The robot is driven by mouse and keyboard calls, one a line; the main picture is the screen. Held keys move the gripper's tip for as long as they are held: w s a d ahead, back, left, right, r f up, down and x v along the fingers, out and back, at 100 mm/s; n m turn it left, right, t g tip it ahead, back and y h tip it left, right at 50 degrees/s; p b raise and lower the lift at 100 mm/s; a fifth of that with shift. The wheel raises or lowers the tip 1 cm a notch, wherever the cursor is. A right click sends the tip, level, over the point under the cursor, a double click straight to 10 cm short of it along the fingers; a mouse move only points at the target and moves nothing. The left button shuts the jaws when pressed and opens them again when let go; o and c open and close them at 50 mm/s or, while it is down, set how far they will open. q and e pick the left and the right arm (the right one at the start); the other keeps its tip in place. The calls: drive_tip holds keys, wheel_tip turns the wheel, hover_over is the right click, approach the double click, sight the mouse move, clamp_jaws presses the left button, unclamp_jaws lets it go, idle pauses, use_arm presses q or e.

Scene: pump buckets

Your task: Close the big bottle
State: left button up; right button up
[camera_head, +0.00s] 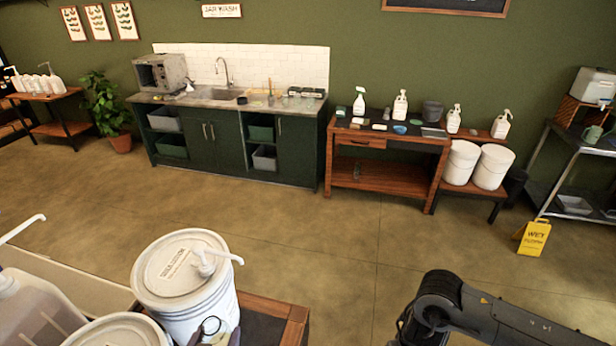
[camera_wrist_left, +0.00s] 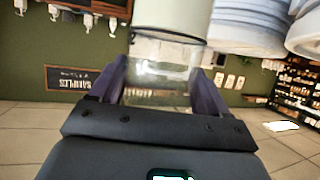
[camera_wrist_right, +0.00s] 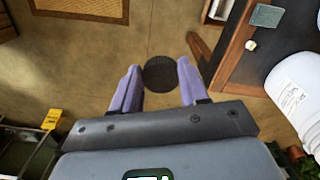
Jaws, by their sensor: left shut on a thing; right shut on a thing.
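A clear bottle (camera_wrist_left: 160,92) sits between the two purple fingers of my left gripper (camera_wrist_left: 158,72), which is shut on it. A pale cylinder (camera_wrist_left: 168,16) with a dark edge borders the clear part in that view; whether it belongs to the bottle I cannot tell. My right gripper (camera_wrist_right: 160,70) is shut on a round black lid (camera_wrist_right: 160,76). In the head view the lid is hidden, and my right arm is at the lower right, apart from the ring.
A white pump bucket (camera_head: 185,270) stands behind the ring, with its spout pointing right. A second bucket lid (camera_head: 118,332) and a translucent pump jug (camera_head: 35,310) stand at the left. Open floor (camera_head: 340,265) lies between the bucket and my right arm. A yellow wet-floor sign (camera_head: 534,238) stands far right.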

use_arm(q)
drive_tip(key=shift+a+r, duration=0.3)
drive_tip(key=shift+r, duration=0.35)
use_arm(e)
drive_tip(key=shift+s+r+m, duration=0.2)
drive_tip(key=shift+r+m, duration=0.3)
drive_tip(key=shift+r, duration=0.15)
use_arm(q)
drive_tip(key=shift+s, duration=0.1)
drive_tip(key=s+d+r+m+g+h, duration=0.1)
drive_tip(key=d+r+m+h, duration=0.3)
drive_tip(key=d, duration=0.6)
drive_tip(key=s+d+r+m+g+h, duration=0.2)
drive_tip(key=d+r+m+h, duration=0.2)
drive_tip(key=d, duration=0.7)
drive_tip(key=shift+r+h, duration=0.4)
drive_tip(key=shift+r, duration=0.25)
drive_tip(key=shift+s, duration=0.1)
